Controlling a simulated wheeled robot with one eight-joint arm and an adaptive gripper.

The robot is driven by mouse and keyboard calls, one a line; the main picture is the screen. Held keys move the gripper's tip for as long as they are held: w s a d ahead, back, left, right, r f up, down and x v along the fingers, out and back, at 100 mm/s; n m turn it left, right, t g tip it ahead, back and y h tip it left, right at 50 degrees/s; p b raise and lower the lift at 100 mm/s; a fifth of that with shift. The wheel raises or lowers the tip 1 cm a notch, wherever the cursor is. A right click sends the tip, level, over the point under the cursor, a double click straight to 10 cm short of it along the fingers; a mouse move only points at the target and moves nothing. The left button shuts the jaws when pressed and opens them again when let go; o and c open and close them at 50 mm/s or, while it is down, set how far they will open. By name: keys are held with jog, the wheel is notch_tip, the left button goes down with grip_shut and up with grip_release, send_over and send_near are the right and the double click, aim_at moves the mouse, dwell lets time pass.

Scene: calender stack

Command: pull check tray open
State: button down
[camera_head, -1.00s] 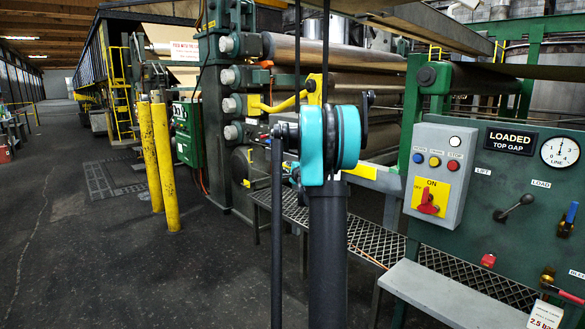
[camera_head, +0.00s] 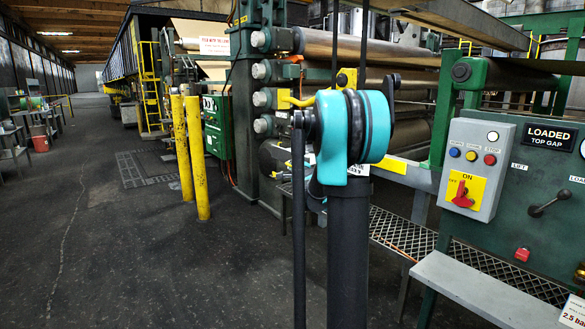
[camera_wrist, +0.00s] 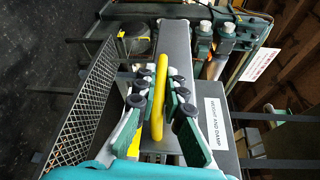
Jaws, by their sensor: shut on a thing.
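In the wrist view a yellow bar handle (camera_wrist: 162,62) runs lengthwise between the fingers of my gripper (camera_wrist: 158,90). My gripper is shut on this handle, with green-padded fingers on both sides of it. Behind the handle is a long grey surface (camera_wrist: 178,38). Beside it is a dark grey face with a white label (camera_wrist: 213,122) reading "WEIGHT AND DAMP". I cannot tell for sure which of these surfaces belongs to the check tray, or how far it is open.
A control panel (camera_head: 528,225) with a red switch and lever stands at the right. A mesh step (camera_head: 400,232) runs along the machine. Two yellow posts (camera_head: 197,158) stand left of the rollers. The dark floor (camera_head: 110,250) at left is clear.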

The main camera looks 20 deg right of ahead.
jog(key=shift+r, duration=0.1)
jog(key=c, duration=1.6)
grip_release()
jog(key=shift+a, duration=0.1)
jog(key=s+r, duration=0.1)
jog(key=s, duration=1.1)
jog(key=shift+a, duration=0.2)
